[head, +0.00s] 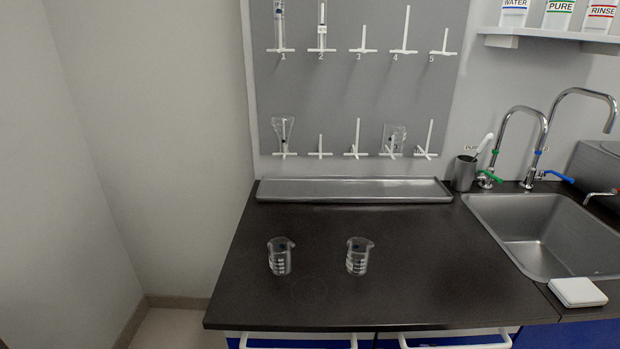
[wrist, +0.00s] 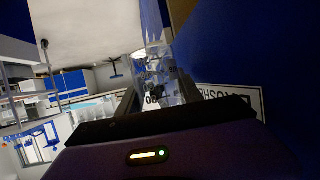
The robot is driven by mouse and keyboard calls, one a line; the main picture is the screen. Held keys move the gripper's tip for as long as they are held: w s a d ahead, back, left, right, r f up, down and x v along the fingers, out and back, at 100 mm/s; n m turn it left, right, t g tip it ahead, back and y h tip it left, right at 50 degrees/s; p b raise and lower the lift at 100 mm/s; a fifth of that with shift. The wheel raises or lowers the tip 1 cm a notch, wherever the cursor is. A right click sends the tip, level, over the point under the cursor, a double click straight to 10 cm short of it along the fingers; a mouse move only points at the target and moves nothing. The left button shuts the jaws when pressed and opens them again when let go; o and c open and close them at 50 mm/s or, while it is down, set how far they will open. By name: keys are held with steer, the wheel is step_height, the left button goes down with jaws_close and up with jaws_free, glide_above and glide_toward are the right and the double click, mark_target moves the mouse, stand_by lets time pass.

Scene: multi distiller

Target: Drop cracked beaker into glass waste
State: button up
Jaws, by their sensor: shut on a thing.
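My gripper (wrist: 158,92) shows only in the wrist view, shut on a clear glass beaker (wrist: 155,72) with dark printed marks. The beaker appears tilted in this view. I cannot make out a crack in it. A large blue surface (wrist: 235,50) is close on the right, with a white, black-framed label (wrist: 215,92) whose lettering is upside down and partly hidden by the gripper. I cannot tell whether this is the glass waste container, or whether the beaker touches it. The head view does not show my gripper.
In the head view, two clear beakers, left (head: 280,258) and right (head: 358,257), stand on the dark bench (head: 320,300). Behind them are a metal tray (head: 352,196) and a peg board (head: 360,85) with glassware. A sink (head: 535,235) lies right. Floor shows at left.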

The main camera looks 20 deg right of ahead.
step_height(320, 180, down, 5)
steer(key=b, duration=0.2)
steer(key=shift+a+b, duration=0.1)
steer(key=shift+b, duration=0.25)
steer(key=shift+r, duration=0.1)
steer(key=o, duration=1.4)
steer(key=shift+o, duration=0.2)
steer(key=v, duration=0.7)
steer(key=shift+a+r, duration=0.2)
steer(key=shift+a, duration=0.15)
steer(key=shift+s, duration=0.15)
